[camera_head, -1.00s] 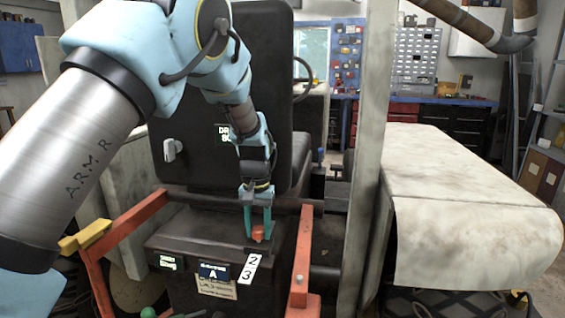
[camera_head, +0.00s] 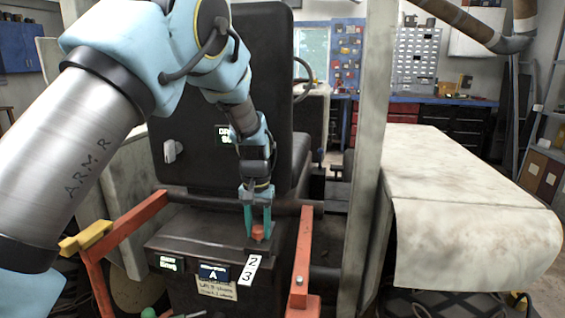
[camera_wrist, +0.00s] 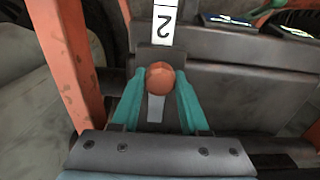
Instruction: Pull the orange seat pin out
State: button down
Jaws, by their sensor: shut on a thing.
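The orange seat pin (camera_head: 258,232) shows as a rounded orange head on top of the dark box behind the seat, beside a white label with numbers (camera_head: 250,269). My gripper (camera_head: 258,236) points down over it with its teal fingers on either side. In the wrist view, the orange head of the pin (camera_wrist: 159,79) sits between the two teal fingertips (camera_wrist: 160,85), which are closed against its sides. A pale strip shows between the fingers just below the head. The lower part of the pin is hidden.
Orange rails (camera_head: 302,262) flank the dark box (camera_head: 190,240) on both sides. The black seat back (camera_head: 268,100) rises close behind my gripper. A pale upright post (camera_head: 366,160) stands to the right, beside a pale covered panel (camera_head: 470,200). Small display labels (camera_head: 214,272) sit on the box's front.

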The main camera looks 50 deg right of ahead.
jog(key=shift+r+p, duration=0.55)
jog(key=shift+r, duration=0.35)
jog(key=shift+c, duration=1.7)
grip_release()
notch_tip(320, 180, up, 11)
jog(key=b, duration=0.2)
jog(key=shift+f+b, duration=0.15)
jog(key=shift+b, duration=0.25)
jog(key=shift+w, duration=0.1)
